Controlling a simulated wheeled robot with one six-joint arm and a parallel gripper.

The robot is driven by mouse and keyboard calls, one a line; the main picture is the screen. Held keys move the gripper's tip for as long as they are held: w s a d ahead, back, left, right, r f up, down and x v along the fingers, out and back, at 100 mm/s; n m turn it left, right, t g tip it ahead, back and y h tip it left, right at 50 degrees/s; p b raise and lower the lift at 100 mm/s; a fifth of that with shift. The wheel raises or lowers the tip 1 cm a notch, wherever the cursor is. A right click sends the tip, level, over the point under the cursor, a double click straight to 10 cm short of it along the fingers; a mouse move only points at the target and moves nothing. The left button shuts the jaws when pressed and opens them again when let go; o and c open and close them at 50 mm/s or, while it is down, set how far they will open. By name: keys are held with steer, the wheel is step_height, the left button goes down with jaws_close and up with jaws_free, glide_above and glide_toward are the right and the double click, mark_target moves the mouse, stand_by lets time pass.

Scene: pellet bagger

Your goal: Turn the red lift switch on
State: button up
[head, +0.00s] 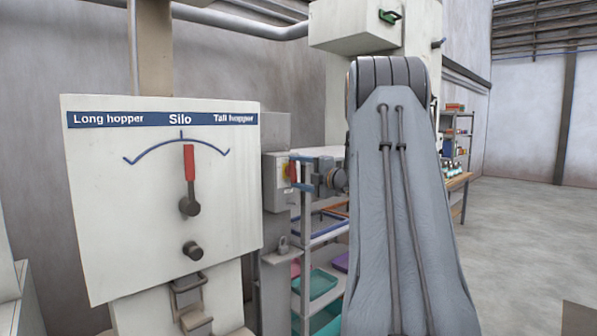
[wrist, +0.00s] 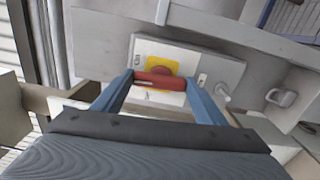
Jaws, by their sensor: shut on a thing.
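The red lift switch (wrist: 160,80) has a red bar handle over a yellow plate (wrist: 178,58) on a grey box (wrist: 225,75). In the wrist view the bar lies crosswise between the two blue fingers of my gripper (wrist: 160,83), which is shut on it. A small marking at the plate's left seems to read "On"; the one at its right is too small to read. In the head view the switch (head: 292,171) is on the side of the grey box (head: 275,185), with my gripper (head: 300,172) against it; the fingers partly hide the handle.
A white panel (head: 100,190) with a red-tipped selector lever (head: 189,165) stands at the left, near the switch box. A padlock (head: 283,244) hangs below the box. A shelf with a teal tray (head: 316,284) is behind my arm.

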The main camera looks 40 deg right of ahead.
steer(key=shift+d+m, duration=0.1)
steer(key=shift+m, duration=0.5)
steer(key=o, duration=1.1)
steer(key=shift+c, duration=0.2)
steer(key=s+b, duration=0.2)
steer(key=s, duration=0.5)
steer(key=shift+s+d, duration=0.25)
steer(key=shift+s, duration=0.15)
